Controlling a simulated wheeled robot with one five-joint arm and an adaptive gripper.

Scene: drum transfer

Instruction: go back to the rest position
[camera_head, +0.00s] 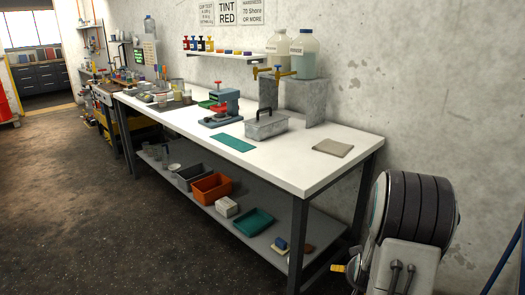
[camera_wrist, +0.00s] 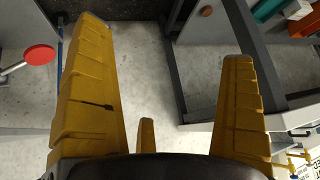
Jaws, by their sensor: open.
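My gripper (camera_wrist: 162,42) shows in the wrist view with its yellow fingers spread wide apart, open. A shorter yellow piece (camera_wrist: 146,136) stands between them near the palm. I cannot make out the gripper clearly in the head view.
A long white workbench (camera_head: 290,165) runs along the concrete wall, carrying a press (camera_head: 222,108) and a lidded metal box (camera_head: 265,126). Bins stand on its lower shelf (camera_head: 190,198). A dark banded cylinder (camera_head: 415,207) is close at right. Dark floor (camera_head: 80,220) at left is clear.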

